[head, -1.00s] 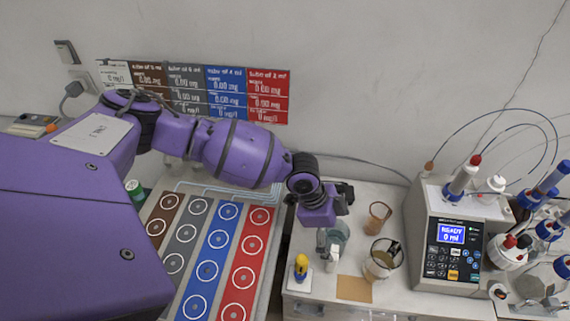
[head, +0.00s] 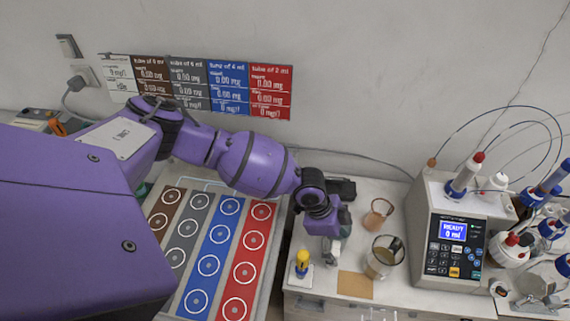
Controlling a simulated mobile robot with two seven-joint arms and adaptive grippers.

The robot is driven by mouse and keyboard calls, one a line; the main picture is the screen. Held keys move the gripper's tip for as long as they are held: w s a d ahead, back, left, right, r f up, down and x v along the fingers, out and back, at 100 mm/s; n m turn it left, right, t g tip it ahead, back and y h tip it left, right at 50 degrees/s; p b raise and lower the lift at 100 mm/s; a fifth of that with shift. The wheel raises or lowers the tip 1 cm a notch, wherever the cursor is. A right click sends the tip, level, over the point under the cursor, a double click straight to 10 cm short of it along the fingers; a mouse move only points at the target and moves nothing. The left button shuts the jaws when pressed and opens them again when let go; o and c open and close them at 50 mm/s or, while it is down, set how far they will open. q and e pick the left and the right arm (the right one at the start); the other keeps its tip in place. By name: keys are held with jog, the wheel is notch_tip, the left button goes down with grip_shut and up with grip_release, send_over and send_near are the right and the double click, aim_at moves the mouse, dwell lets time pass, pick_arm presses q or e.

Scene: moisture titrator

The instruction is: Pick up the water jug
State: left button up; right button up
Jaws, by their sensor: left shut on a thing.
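My left gripper (head: 331,250) points down over the white counter, just right of the coloured rack. Whether the jug is clear of the counter cannot be told. My right gripper is not in view.
A yellow-topped item (head: 302,262) stands near the counter's front edge, with a tan square (head: 355,285) to its right. The titrator (head: 445,235) and several bottles fill the right. The coloured rack (head: 213,255) lies left, with label panels (head: 208,85) on the wall.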

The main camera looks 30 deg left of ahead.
pick_arm(q)
jog(key=shift+w+r, duration=0.1)
jog(key=c, duration=0.7)
notch_tip(320, 180, up, 10)
jog(key=shift+r+p, duration=0.1)
jog(key=shift+p, duration=0.2)
jog(key=o, duration=1.6)
jog(key=shift+c, duration=0.2)
jog(key=c, duration=1.5)
jog(key=shift+c, duration=0.2)
